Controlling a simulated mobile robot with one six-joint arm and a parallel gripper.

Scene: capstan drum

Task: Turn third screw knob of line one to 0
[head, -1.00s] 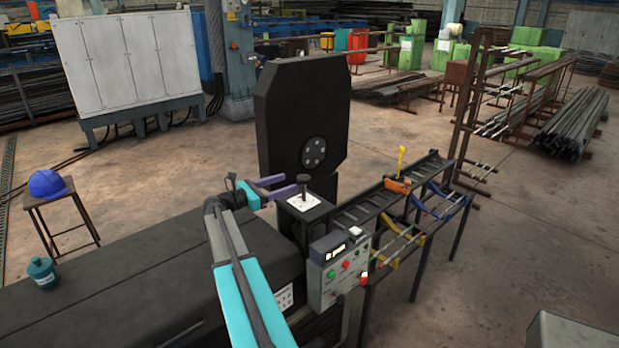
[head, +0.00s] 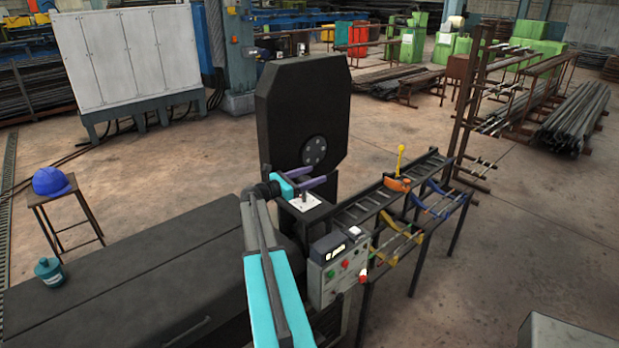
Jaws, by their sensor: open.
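A dark screw knob (head: 304,194) stands upright on a white marked plate (head: 302,203), on a dark block beside the tall black machine housing. My gripper (head: 319,177) is at the knob. Its two purple fingers are open and spread, one toward the back and one toward the front, pointing right. The knob's upper part is largely hidden by the fingers. It seems to lie between them, but I cannot tell whether they touch it. The plate's markings are too small to read, so the knob's setting does not show.
A grey control box (head: 337,266) with a display and buttons stands just in front of the plate. A roller rack (head: 412,190) with an orange clamp and yellow lever runs to the right. The tall black housing (head: 301,115) rises close behind my gripper.

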